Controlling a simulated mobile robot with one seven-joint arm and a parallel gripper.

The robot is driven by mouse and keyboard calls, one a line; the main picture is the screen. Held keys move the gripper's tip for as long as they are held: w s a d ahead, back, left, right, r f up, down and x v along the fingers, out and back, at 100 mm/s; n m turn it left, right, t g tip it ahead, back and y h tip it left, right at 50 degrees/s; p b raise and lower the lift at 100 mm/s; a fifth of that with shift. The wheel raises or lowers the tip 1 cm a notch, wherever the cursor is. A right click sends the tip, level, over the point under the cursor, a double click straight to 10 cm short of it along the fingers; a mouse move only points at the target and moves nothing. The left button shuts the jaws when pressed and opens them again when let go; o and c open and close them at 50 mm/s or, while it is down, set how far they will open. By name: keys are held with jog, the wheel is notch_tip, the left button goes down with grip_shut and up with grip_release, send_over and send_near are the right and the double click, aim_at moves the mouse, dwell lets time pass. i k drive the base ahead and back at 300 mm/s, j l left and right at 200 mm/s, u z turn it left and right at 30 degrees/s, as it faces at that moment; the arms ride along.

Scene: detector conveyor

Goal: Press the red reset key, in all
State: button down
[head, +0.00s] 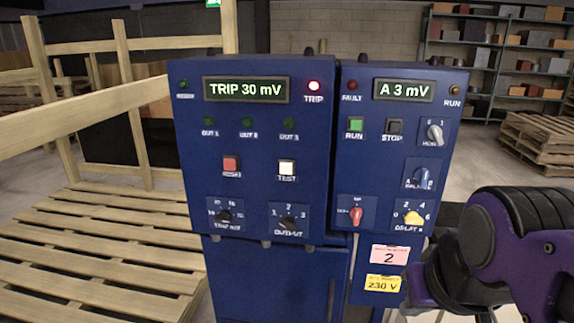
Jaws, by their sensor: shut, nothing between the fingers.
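The red reset key (231,164) is a square button on the left blue cabinet (260,205), above a small blurred label. A white TEST key (286,168) sits to its right. The display above (246,90) reads TRIP 30 mV, and the red TRIP lamp (314,86) is lit. My purple and black arm shows at the lower right, in front of the right cabinet's lower edge and apart from the red key. I cannot see my gripper's fingers.
The right cabinet (388,150) carries a green RUN key (356,125), a black STOP key (394,127) and several knobs; its display (404,90) reads A 3 mV. Wooden pallets (90,240) lie at left. Shelves (500,50) and more pallets (548,140) stand behind at right.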

aim_at(228, 164)
jog(key=j+u, duration=0.35)
jog(key=i+j+u, duration=0.1)
jog(key=j+u, duration=0.25)
jog(key=j, duration=0.1)
